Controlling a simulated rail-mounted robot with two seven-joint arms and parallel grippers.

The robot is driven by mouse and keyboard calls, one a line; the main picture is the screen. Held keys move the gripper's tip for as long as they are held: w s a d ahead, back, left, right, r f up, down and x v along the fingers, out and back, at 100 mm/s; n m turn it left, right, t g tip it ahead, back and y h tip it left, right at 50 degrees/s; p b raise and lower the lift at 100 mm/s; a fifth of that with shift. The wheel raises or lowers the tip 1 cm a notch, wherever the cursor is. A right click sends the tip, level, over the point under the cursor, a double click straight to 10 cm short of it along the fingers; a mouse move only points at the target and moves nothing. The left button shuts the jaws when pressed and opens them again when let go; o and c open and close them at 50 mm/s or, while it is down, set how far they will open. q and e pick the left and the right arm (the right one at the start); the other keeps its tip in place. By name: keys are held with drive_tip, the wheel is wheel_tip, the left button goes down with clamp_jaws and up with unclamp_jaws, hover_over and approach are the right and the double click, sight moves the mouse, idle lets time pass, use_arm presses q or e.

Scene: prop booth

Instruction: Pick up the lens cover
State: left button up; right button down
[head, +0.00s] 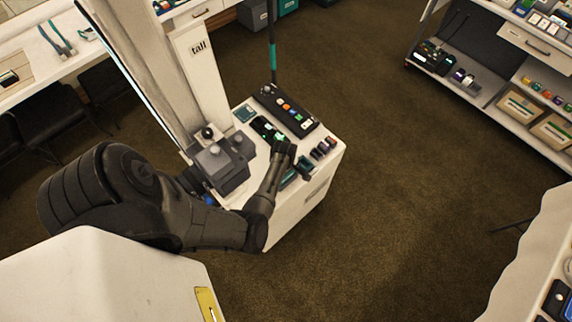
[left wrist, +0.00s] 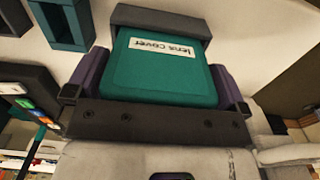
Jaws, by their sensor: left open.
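The lens cover (left wrist: 160,75) is a teal block with a white label reading "Lens Cover", upside down in the left wrist view. A dark grey edge runs along its far side. My left gripper (left wrist: 157,88) is open, with one purple-sided finger on each side of the cover. I cannot tell whether the fingers touch it. In the head view my left arm reaches over the white cart, and its dark wrist (head: 283,150) partly hides what lies beneath. My right gripper is in neither view.
The white cart (head: 318,182) also carries a black button panel (head: 287,108), grey boxy equipment (head: 217,165) and several small dark items (head: 323,149). A tall white panel (head: 199,66) stands at its back. Shelves (head: 487,88) stand at right, with open carpet (head: 400,170) between.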

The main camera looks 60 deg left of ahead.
use_arm(q)
drive_tip(key=c, duration=0.6)
drive_tip(key=shift+r, duration=0.1)
wheel_tip(320, 180, up, 10)
drive_tip(key=shift+f+p, duration=0.2)
drive_tip(key=shift+p, duration=0.35)
drive_tip(key=shift+w+r, duration=0.1)
